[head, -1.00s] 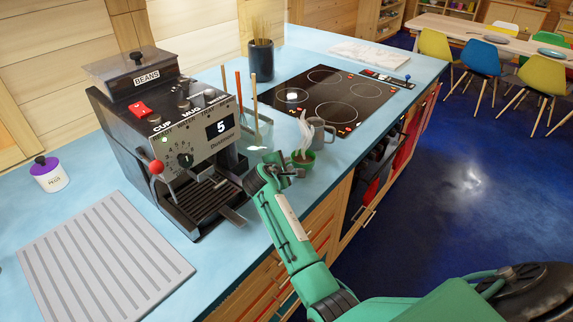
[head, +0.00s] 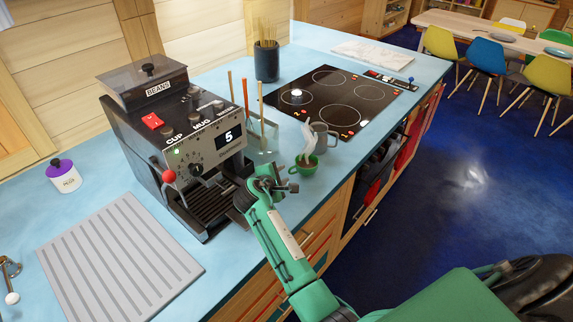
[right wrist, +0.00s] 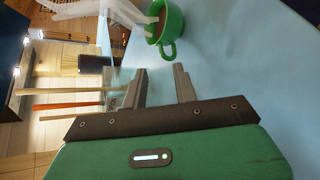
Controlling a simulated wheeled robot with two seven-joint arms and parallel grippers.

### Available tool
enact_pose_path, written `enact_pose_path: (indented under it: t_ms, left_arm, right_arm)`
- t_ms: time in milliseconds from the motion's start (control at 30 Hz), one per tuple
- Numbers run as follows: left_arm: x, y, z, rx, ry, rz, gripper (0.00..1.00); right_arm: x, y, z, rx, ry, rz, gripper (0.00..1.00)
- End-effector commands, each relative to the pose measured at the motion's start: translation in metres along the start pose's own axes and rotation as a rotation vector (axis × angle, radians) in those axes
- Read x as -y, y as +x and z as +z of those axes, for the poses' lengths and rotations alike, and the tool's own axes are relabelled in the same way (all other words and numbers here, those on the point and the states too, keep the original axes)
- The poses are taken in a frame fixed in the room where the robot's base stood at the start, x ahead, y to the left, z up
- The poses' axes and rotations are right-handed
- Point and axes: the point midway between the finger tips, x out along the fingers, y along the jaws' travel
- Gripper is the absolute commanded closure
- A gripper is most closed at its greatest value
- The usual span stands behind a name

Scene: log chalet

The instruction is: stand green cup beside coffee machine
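The green cup (head: 307,166) stands upright on the blue counter, to the right of the coffee machine (head: 202,157), with dark liquid and pale steam. A gap of counter lies between cup and machine. My right gripper (head: 283,186) is just in front of the cup, on its near left side. In the right wrist view its two fingers (right wrist: 160,70) are apart with nothing between them. The cup (right wrist: 173,24) shows beyond the fingertips there, its handle toward the gripper, not touched. My left gripper is not in view.
A grey mug (head: 322,137) stands right behind the cup, near the black hob (head: 345,100). A grey ribbed mat (head: 120,262) and a purple-lidded jar (head: 64,176) are at left.

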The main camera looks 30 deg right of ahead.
Motion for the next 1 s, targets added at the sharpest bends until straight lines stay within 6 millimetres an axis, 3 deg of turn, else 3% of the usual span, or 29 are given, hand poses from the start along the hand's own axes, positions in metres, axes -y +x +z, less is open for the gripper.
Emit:
enact_pose_path:
  t_ms: [33,300,1000]
  left_arm:
    - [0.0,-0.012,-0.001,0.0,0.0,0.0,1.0]
    - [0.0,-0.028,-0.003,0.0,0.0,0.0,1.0]
    - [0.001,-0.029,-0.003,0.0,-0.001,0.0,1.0]
  right_arm:
    - [-0.004,-0.011,0.003,-0.001,0.0,-0.001,0.71]
    - [-0.001,-0.037,0.001,0.001,0.0,-0.001,0.71]
    - [0.005,-0.042,0.003,-0.003,0.017,-0.009,0.71]
